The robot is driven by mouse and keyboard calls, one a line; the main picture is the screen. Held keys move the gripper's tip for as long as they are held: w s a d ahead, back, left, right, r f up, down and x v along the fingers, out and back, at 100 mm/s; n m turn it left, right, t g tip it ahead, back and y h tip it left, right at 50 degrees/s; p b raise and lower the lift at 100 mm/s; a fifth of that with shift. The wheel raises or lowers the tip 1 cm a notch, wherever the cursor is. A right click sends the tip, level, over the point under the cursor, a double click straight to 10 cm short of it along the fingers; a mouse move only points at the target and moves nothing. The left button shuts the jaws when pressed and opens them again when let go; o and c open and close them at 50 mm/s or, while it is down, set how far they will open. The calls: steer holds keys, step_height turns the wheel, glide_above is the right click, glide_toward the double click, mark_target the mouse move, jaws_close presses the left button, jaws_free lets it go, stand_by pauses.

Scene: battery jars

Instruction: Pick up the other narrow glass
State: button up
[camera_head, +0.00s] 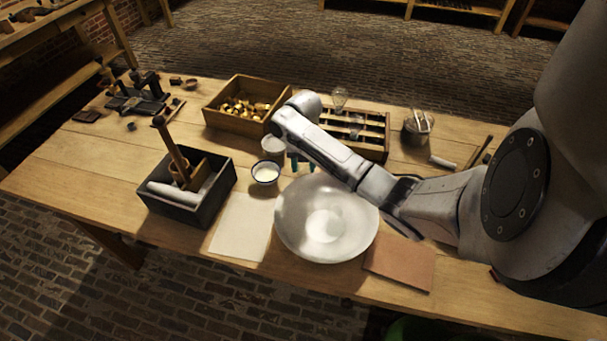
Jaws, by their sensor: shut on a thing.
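My gripper (302,163) points down behind my forearm, just right of the enamel cup (265,173) and above the back of the large glass bowl (327,220). Its dark greenish fingers are partly hidden. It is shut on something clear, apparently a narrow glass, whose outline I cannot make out. Another clear glass (356,124) shows in the middle of the rack. My forearm covers the rack's left front.
A wooden box of brass parts (211,115) stands back left. A dark box (219,191) with a tall tool stands left. A pale sheet (240,228) and a brown sheet (400,264) flank the bowl. A jar (416,133) stands right of the rack.

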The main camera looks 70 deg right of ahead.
jaws_close()
steer(key=shift+r, duration=0.1)
